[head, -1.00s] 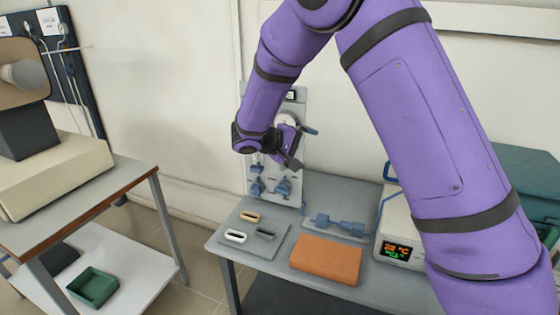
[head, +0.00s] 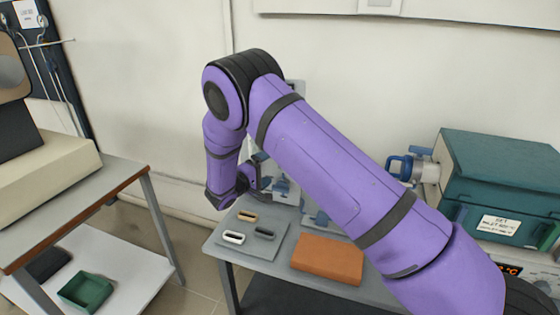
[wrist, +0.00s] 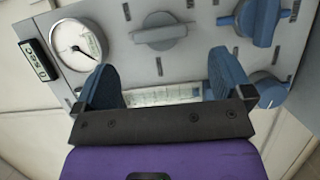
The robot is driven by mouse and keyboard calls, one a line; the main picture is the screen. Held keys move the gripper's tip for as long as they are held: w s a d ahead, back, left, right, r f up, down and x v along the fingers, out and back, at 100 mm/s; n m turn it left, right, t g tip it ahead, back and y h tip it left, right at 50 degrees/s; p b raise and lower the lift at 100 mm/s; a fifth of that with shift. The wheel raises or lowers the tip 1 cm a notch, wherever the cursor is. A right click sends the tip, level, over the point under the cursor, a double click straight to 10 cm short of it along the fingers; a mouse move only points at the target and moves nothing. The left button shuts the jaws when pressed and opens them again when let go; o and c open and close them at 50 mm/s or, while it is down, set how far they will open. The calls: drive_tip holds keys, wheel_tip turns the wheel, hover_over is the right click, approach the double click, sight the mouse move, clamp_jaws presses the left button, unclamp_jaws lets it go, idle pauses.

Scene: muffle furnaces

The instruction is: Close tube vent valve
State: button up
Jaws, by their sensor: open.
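A grey valve panel (wrist: 195,65) fills much of the wrist view, seen tilted. It carries a round white gauge (wrist: 76,45), a grey knob (wrist: 160,32) and a blue knob (wrist: 258,20). Another blue knob (wrist: 268,90) sits lower right, partly behind a finger. The small labels are unreadable, so I cannot tell which knob is the tube vent valve. My gripper (wrist: 165,80) is open and empty, its blue fingers spread before the panel. In the head view, my gripper (head: 246,184) is by the panel (head: 284,188), which my arm mostly hides.
The table bears a grey plate (head: 263,222) with small handle-like pieces and an orange block (head: 328,259). A teal furnace (head: 500,170) with a blue valve (head: 408,167) stands at the right. A left side table (head: 95,205) has a green tray (head: 87,290) on its lower shelf.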

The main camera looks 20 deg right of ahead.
drive_tip(key=x, duration=0.7)
drive_tip(key=shift+w+d, duration=0.2)
drive_tip(key=shift+d, duration=0.15)
drive_tip(key=c, duration=0.9)
